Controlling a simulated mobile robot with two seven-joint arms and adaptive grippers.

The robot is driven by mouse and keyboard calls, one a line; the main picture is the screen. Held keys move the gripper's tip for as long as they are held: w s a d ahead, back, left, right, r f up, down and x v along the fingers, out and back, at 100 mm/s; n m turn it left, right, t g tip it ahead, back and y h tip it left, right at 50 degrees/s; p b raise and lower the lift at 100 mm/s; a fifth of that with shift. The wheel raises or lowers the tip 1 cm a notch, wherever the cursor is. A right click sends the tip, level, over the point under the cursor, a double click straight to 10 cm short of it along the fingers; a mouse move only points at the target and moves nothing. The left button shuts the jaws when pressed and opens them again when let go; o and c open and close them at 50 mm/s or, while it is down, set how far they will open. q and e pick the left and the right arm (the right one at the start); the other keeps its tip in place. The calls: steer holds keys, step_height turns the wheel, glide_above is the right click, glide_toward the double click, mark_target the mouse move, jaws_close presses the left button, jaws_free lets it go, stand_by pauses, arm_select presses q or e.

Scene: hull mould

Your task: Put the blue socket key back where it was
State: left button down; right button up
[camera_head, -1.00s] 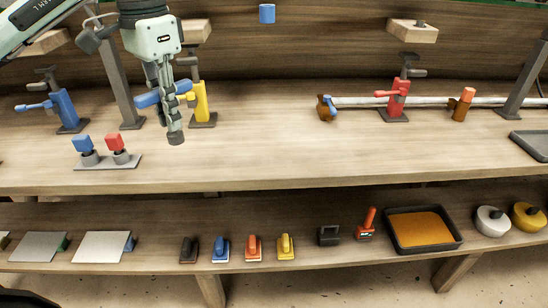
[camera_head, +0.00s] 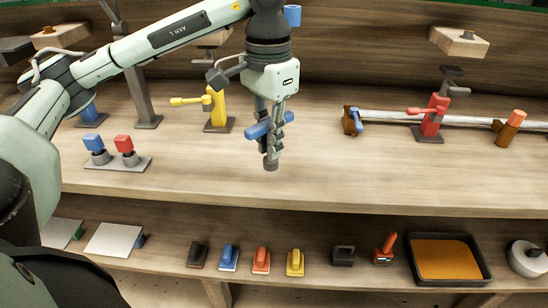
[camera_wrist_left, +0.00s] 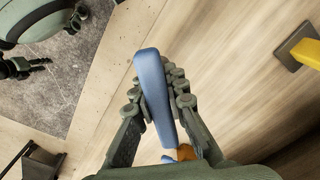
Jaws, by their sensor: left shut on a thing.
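The blue socket key has a blue cross handle (camera_head: 257,130) and a grey socket end (camera_head: 270,164) pointing down. My left gripper (camera_head: 271,135) is shut on it and holds it upright over the middle of the workbench (camera_head: 330,182). In the left wrist view the blue handle (camera_wrist_left: 155,90) lies between the fingers of my left gripper (camera_wrist_left: 160,100). The fingers hide part of the shaft. A small blue cylinder (camera_head: 292,16) is on the back wall, above and right of the gripper.
A yellow clamp (camera_head: 217,108) stands left of the gripper. A bar clamp's brown jaw (camera_head: 350,122) and a red clamp (camera_head: 432,120) stand to the right. Blue and red knobs (camera_head: 124,145) sit on a plate at left. The bench front is clear; coloured blocks line the lower shelf.

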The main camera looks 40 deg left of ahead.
mark_target(274, 162)
arm_select(q)
steer(key=shift+w+d+f, duration=0.1)
steer(key=shift+d+f, duration=0.1)
steer(key=shift+d, duration=0.1)
steer(key=shift+f, duration=0.3)
step_height(274, 162, down, 2)
steer(key=shift+f, duration=0.75)
arm_select(e)
steer(key=shift+s+f, duration=0.1)
steer(key=shift+f, duration=0.5)
arm_select(q)
steer(key=shift+f, duration=0.1)
